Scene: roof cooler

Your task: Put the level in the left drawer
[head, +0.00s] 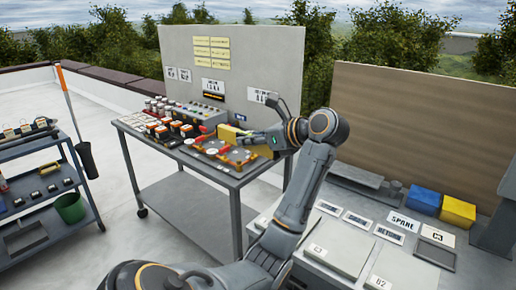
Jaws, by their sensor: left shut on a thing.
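My left arm reaches up from the bottom of the head view and bends left over the wheeled table. My left gripper (243,138) points left and is shut on a yellow thing, which looks like the level (228,133). It is at the table's right end, above or close to an orange-and-grey board; the gap is too small to judge. The gripper hides part of it. I cannot make out a left drawer for certain. My right gripper is not in view.
The wheeled table (236,178) carries several small red, black and white items. A cart (40,199) stands at left with a green bucket (71,207). The right bench (370,262) holds labelled plates, a blue box (424,200) and a yellow box (457,211). An upright panel (235,65) stands behind the table.

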